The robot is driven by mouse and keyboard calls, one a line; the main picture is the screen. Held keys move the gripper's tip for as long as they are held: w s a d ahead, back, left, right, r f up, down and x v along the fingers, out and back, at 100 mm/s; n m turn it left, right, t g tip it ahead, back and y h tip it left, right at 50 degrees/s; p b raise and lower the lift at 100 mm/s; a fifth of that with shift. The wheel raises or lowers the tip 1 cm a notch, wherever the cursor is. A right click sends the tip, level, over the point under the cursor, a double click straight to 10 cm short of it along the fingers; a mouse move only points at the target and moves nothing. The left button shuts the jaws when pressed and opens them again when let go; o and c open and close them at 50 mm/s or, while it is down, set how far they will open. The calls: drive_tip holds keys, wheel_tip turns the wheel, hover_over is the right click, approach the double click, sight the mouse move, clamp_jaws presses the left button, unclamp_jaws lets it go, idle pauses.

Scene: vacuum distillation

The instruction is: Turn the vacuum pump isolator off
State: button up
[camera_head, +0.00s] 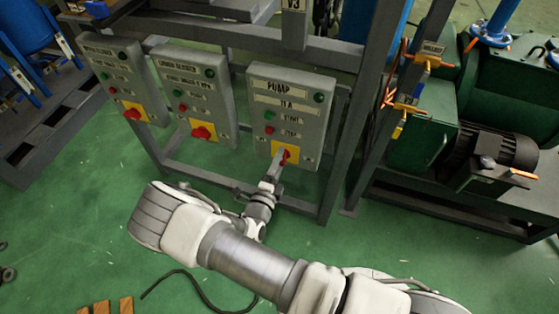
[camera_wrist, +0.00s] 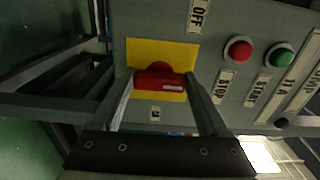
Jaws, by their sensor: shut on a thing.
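The pump control box (camera_head: 296,91) is a grey panel on a metal frame, labelled PUMP. Its isolator is a red rotary handle (camera_head: 286,155) on a yellow plate (camera_head: 277,149) at the bottom of the panel. In the wrist view the red handle (camera_wrist: 159,76) lies across the picture on the yellow plate (camera_wrist: 181,51), with an OFF label (camera_wrist: 197,16) beside the plate. My gripper (camera_wrist: 160,88) has a finger at each end of the handle and is shut on it. In the head view my gripper (camera_head: 278,163) reaches the handle from below and partly covers it.
Red stop (camera_wrist: 238,49) and green start (camera_wrist: 280,56) buttons sit close to the isolator. Two similar boxes with red handles (camera_head: 202,132) stand to the left. A frame post (camera_head: 350,130) and a green pump (camera_head: 425,140) are on the right. Green floor lies open in front.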

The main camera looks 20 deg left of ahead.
drive_tip(key=shift+d, duration=0.1)
drive_tip(key=o, duration=1.2)
drive_tip(key=shift+o, duration=0.2)
drive_tip(key=s+a+p, duration=0.1)
drive_tip(key=s+p, duration=0.1)
drive_tip(key=s, duration=1.5)
drive_tip(key=shift+s+a, duration=0.25)
drive_tip(key=shift+w, duration=0.1)
